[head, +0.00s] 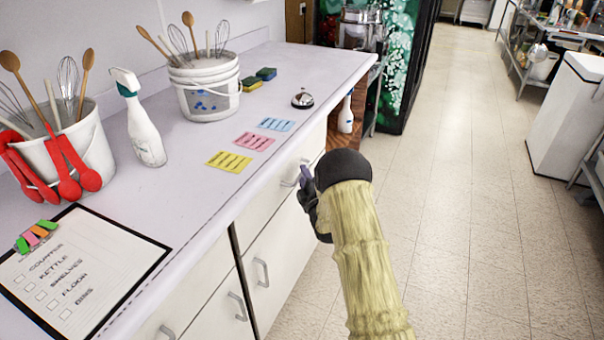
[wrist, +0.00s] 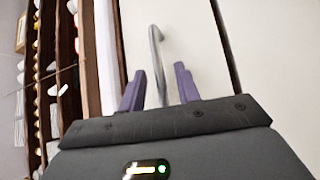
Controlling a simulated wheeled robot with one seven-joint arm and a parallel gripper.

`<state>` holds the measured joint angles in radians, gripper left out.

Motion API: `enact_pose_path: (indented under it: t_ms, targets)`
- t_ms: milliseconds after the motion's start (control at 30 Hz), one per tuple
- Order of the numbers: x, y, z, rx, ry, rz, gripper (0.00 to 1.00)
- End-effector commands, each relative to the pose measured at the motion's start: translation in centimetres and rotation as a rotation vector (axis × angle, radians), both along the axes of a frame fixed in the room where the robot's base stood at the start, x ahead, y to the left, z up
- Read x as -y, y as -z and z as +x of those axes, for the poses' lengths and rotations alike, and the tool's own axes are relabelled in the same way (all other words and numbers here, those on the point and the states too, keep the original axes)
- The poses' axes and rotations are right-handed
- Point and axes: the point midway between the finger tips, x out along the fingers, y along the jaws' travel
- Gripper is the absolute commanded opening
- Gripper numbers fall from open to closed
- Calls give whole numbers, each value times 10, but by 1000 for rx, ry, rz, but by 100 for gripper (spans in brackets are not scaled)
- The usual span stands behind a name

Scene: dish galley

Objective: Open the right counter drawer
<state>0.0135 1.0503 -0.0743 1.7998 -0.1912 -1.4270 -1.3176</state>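The right counter drawer (head: 266,208) is a white front under the countertop, near the far end of the counter. I cannot tell whether it stands fully shut. Its grey bar handle (wrist: 155,50) shows in the wrist view, reaching down between the two purple fingers of my gripper (wrist: 160,88). The fingers are apart, with a visible gap on each side of the handle, so my gripper is open around or just in front of it. In the head view my gripper (head: 306,186) is at the drawer front, partly hidden by my dark wrist.
The countertop (head: 200,240) holds a clipboard (head: 75,275), utensil buckets (head: 205,88), a spray bottle (head: 146,135), coloured notes (head: 255,142) and a bell (head: 302,99). Lower fronts with handles (head: 262,272) lie below. The tiled floor (head: 460,200) to the right is clear.

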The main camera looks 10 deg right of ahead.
Motion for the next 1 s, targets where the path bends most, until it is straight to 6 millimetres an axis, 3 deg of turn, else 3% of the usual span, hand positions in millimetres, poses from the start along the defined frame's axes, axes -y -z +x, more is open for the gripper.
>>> enact_pose_path:
  t_ms: [200, 500, 667, 1000]
  targets:
    - [-3, -2, 19, 0, 1, 0, 33]
    - [-3, -2, 20, -1, 1, 0, 33]
    - [-3, -2, 20, -1, 1, 0, 1]
    - [-4, -2, 20, -1, -2, 0, 0]
